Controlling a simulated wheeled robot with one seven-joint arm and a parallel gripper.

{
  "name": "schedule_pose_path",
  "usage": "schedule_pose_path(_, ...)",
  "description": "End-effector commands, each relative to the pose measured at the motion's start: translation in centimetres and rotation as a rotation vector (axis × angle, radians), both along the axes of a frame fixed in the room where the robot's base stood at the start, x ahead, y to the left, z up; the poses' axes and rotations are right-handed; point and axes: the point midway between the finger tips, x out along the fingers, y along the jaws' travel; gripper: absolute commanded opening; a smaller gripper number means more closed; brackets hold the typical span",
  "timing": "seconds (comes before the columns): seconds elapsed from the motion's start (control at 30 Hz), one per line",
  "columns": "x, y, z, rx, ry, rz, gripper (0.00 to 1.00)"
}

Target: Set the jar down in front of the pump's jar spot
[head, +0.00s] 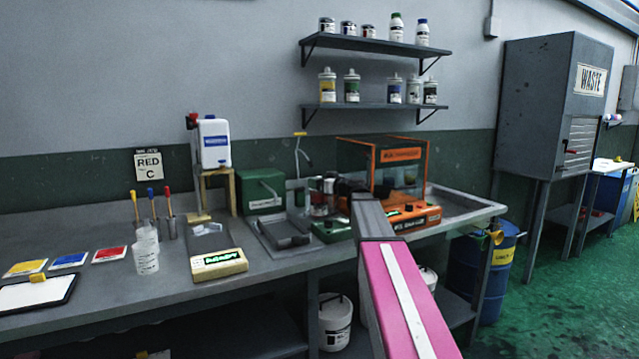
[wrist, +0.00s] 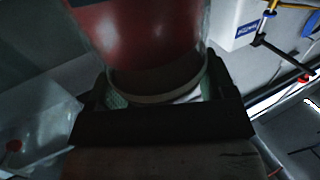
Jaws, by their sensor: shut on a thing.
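My gripper (head: 336,187) is above the bench's sink end, at the tip of my outstretched arm. In the wrist view the gripper (wrist: 162,112) is shut around a clear jar (wrist: 140,40) with dark red content. In the head view the jar (head: 320,206) is small and partly hidden by the gripper. A green-based device (head: 331,231) is just below the jar; I cannot tell whether they touch. Which device is the pump, and where its jar spot is, I cannot tell.
An orange-framed clear box (head: 383,155) stands close behind and right of my gripper. A white canister (head: 213,143) on a wooden stand, a green box (head: 260,190) and a scale (head: 218,263) stand to the left.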

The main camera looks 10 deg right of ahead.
Motion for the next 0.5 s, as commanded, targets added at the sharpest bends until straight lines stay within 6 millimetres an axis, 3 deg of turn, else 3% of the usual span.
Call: schedule_pose_path(0.5,0.00,0.00,-0.65,0.001,0.000,0.000,0.00)
